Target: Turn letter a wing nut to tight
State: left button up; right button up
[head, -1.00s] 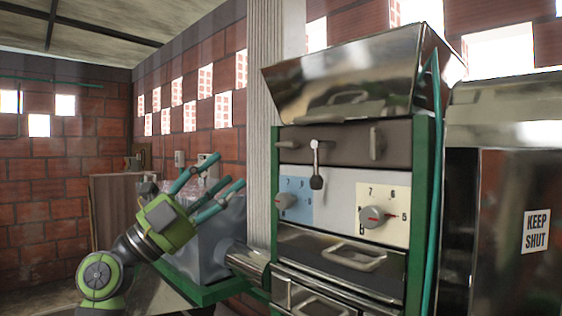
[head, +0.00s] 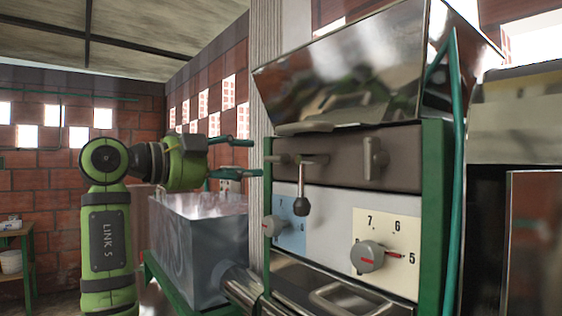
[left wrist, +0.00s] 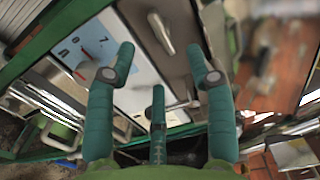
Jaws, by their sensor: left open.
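The machine front has a dark panel (head: 335,165) with two grey wing-shaped handles: the left one (head: 279,159) sticks out sideways, and the right one (head: 374,158) stands upright. I cannot read a letter by either. My left gripper (head: 246,156) is open and empty, its teal fingers pointing right, just left of the left handle. In the left wrist view my open fingers (left wrist: 163,66) face the machine, and a grey wing handle (left wrist: 160,33) shows beyond and between the fingertips, apart from them. My right gripper is not in view.
A black-knobbed lever (head: 303,195) hangs between the handles. Below are a blue dial plate (head: 291,232) and a cream dial (head: 370,257) with a red pointer. A shiny hopper (head: 345,75) overhangs the panel. A grey metal box (head: 185,255) stands below my left arm.

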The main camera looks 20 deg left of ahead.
aim_at(276, 163)
pick_arm(q)
jog(key=x, duration=0.1)
jog(key=p+x, duration=0.2)
jog(key=shift+d+r, duration=0.15)
jog(key=shift+r, duration=0.1)
jog(key=shift+p+x, duration=0.35)
jog(key=shift+x, duration=0.65)
jog(key=shift+w+d+f, duration=0.1)
jog(key=shift+w+f, duration=0.1)
jog(key=shift+f, duration=0.05)
jog(key=shift+s, duration=0.1)
jog(key=shift+c, duration=0.4)
grip_shut()
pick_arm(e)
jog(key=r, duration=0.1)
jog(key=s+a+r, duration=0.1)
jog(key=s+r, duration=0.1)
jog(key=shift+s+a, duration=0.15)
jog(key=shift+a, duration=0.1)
